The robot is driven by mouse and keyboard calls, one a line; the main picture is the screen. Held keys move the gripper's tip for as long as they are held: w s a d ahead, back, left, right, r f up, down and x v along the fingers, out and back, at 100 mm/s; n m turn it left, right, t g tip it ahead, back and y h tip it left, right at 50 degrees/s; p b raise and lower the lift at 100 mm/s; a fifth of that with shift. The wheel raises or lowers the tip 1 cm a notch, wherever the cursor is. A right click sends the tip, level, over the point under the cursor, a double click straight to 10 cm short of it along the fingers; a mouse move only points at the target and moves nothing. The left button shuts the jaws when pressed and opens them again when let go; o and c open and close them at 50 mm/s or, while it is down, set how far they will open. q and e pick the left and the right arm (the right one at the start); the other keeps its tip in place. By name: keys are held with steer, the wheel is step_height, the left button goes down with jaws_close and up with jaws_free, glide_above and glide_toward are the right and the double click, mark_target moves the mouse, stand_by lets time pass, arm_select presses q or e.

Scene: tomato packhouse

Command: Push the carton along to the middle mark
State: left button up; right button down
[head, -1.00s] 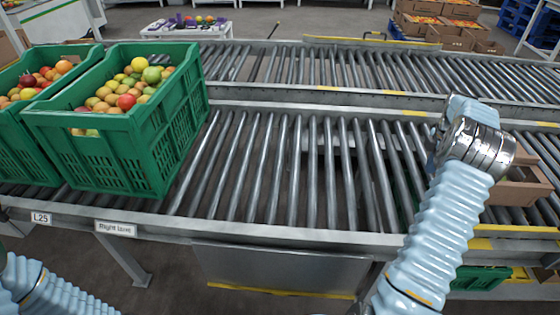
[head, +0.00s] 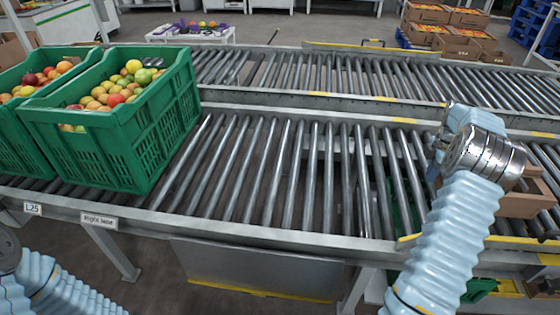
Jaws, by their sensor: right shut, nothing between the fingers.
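A brown open carton (head: 525,203) lies on the near roller lane at the right edge of the view, partly covered by my right arm. My right forearm comes up from the bottom right and bends at a silver wrist joint just left of the carton. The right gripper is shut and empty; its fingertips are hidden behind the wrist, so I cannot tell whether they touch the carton. Yellow marks sit on the lane's rear rail (head: 404,120) and front rail (head: 408,239); I cannot tell which is the middle mark. My left arm shows at bottom left, its gripper out of view.
Green crates of fruit (head: 150,150) stand on the left of the near lane. The rollers (head: 290,180) between them and my right arm are bare. A second roller lane (head: 330,72) runs behind. A "Right lane" label (head: 99,220) is on the front rail.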

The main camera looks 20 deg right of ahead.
steer(key=shift+s+d, duration=0.1)
steer(key=shift+d, duration=0.05)
steer(key=shift+s+d, duration=0.9)
steer(key=shift+d, duration=0.65)
steer(key=shift+s+d, duration=0.85)
steer(key=shift+d, duration=0.7)
steer(key=shift+s+d, duration=0.9)
steer(key=shift+d, duration=0.65)
steer(key=shift+w+a+f+b, duration=0.2)
steer(key=shift+w+a+b, duration=0.2)
steer(key=shift+a+b, duration=0.45)
steer(key=shift+w+a+b, duration=0.4)
steer(key=shift+a+b, duration=0.15)
steer(key=shift+b, duration=0.25)
steer(key=shift+w+a+r+b, duration=0.1)
steer(key=shift+w+a+b, duration=0.25)
steer(key=shift+a, duration=0.15)
steer(key=shift+w+a+b, duration=0.25)
steer(key=shift+a+b, duration=0.1)
steer(key=shift+a, duration=0.15)
steer(key=shift+w+a+r+b, duration=0.1)
steer(key=shift+w+a+b, duration=0.25)
steer(key=shift+a, duration=0.3)
steer(key=shift+w+a+b, duration=0.25)
steer(key=shift+w+a, duration=0.15)
steer(key=shift+a, duration=0.25)
